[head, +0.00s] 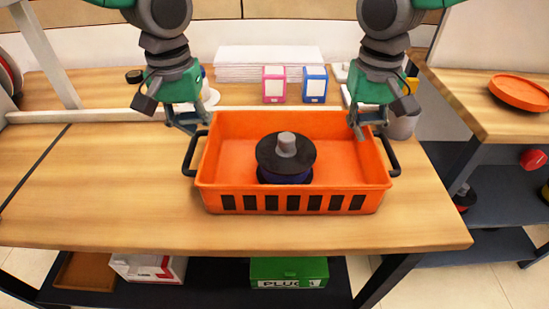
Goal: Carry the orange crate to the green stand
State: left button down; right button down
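The orange crate (335,187) sits on the wooden workbench, with a black handle at its left side (189,154) and another at its right (391,156). A dark spool-like object with a grey knob (286,158) lies in the crate. My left gripper (188,122) hangs over the crate's back left corner, fingers apart, behind and above the left handle. My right gripper (367,124) hangs over the back right corner, fingers apart, inward of the right handle. Neither gripper holds a handle. I see no green stand in this view.
Behind the crate are white paper stacks (268,62), a pink holder (274,85) and a blue holder (315,85). A green box (288,271) is on the shelf below. A second table at right bears an orange round tray (520,92). The bench left of the crate is clear.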

pick_arm(q)
jog(key=shift+d, duration=0.15)
pick_arm(e)
jog(key=shift+d, duration=0.15)
pick_arm(q)
jog(key=shift+d, duration=0.3)
pick_arm(e)
jog(key=shift+d+f, duration=0.1)
jog(key=shift+d, duration=0.2)
pick_arm(q)
jog(key=shift+a, duration=0.1)
pick_arm(e)
jog(key=shift+a, duration=0.1)
